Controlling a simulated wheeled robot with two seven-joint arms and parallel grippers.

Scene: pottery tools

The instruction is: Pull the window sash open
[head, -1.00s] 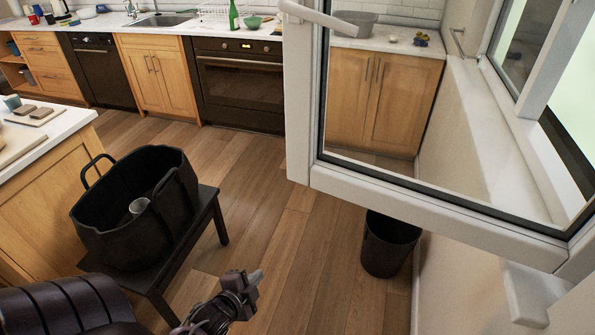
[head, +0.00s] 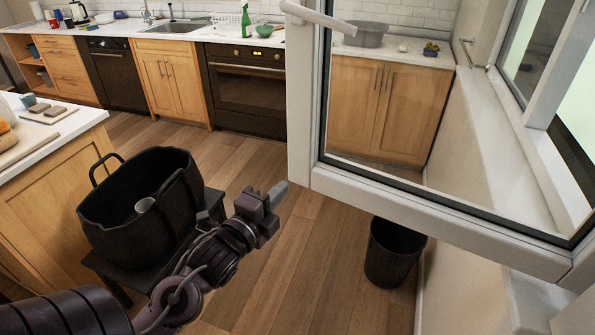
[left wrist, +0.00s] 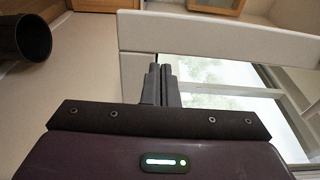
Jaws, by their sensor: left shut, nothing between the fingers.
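The white-framed window sash (head: 415,218) stands swung into the room on the right of the head view, with its handle (head: 322,17) at the top left corner. The window frame (head: 500,130) in the wall shows at the far right. My left gripper (head: 279,190) is shut and empty, just left of the sash's lower left corner. In the left wrist view its fingers (left wrist: 160,82) are together, with the sash's white rail (left wrist: 220,42) beyond them. I cannot tell whether they touch it. My right gripper is not in view.
A black basket (head: 140,205) with a light cup stands on a dark stool (head: 215,205) at left. A black bin (head: 392,255) is on the floor below the sash. A counter (head: 60,125) is at far left. Open floor lies in the middle, before the oven (head: 245,90).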

